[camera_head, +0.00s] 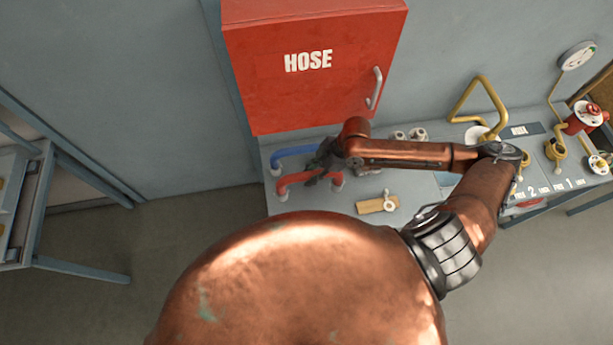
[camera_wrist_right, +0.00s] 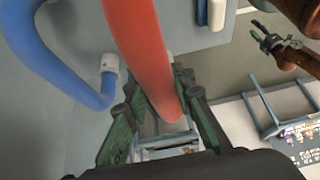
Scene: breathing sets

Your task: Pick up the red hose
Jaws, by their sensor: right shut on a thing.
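The red hose (camera_head: 292,179) arches low over the grey bench, beside a blue hose (camera_head: 293,152). My right gripper (camera_head: 318,172) is at the red hose's arch, its arm reaching in from the right. In the right wrist view the red hose (camera_wrist_right: 143,48) runs down between the green-padded fingers of my right gripper (camera_wrist_right: 160,122), which is shut on it. The blue hose (camera_wrist_right: 50,60) curves at the left, apart from the fingers. My left gripper (camera_wrist_right: 268,38) shows small at the upper right of the wrist view; its opening is unclear.
A red cabinet marked HOSE (camera_head: 315,75) hangs just above and behind the hoses. A small wooden piece with a pale ring (camera_head: 377,205) lies on the bench. Yellow pipes, valves and a gauge (camera_head: 577,56) stand to the right.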

